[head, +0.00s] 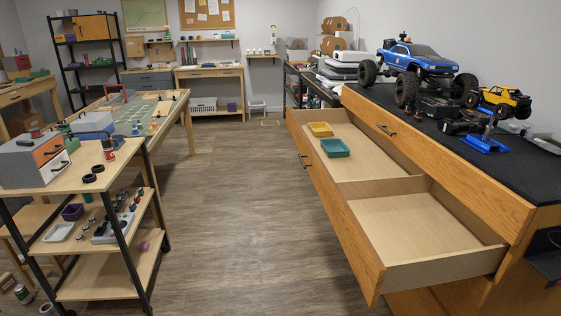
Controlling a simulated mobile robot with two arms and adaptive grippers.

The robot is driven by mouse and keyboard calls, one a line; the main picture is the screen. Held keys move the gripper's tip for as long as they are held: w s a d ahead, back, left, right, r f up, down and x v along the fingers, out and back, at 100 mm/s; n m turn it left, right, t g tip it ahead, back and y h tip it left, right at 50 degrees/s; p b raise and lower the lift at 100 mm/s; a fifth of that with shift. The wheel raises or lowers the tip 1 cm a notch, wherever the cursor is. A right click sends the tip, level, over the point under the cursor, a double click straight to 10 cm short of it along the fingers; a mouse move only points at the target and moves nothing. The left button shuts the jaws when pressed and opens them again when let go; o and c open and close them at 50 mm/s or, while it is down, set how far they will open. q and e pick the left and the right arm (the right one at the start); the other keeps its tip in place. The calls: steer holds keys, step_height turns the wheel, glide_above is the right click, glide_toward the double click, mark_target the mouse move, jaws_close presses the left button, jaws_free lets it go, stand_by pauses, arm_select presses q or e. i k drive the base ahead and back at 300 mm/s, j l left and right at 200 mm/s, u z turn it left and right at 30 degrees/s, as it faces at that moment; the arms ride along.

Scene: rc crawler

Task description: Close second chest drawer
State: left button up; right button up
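The wooden chest (533,249) stands along the right side under a black top. One wide drawer (347,227) below the closed top drawer (440,158) is pulled far out toward the aisle. Its front panel carries a dark handle (304,161). The near compartment (430,218) is empty. Neither of my grippers shows in the head view.
A blue RC truck (419,61) and a yellow RC car (499,99) stand on the chest top. A wooden cart (117,157) with boxes and parts stands at the left. The floor aisle (229,205) between cart and drawer is clear.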

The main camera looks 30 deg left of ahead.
mark_target(397, 227)
steer(key=u, duration=0.85)
steer(key=i+j+z, duration=0.1)
steer(key=z, duration=0.45)
steer(key=i+j+z, duration=0.15)
steer(key=i+j, duration=0.15)
steer(key=i+j+z, duration=0.15)
steer(key=i+j, duration=0.15)
steer(key=i+j+z, duration=0.15)
steer(key=j, duration=0.3)
steer(key=i+j+z, duration=0.15)
steer(key=i+j, duration=0.2)
steer(key=j, duration=0.1)
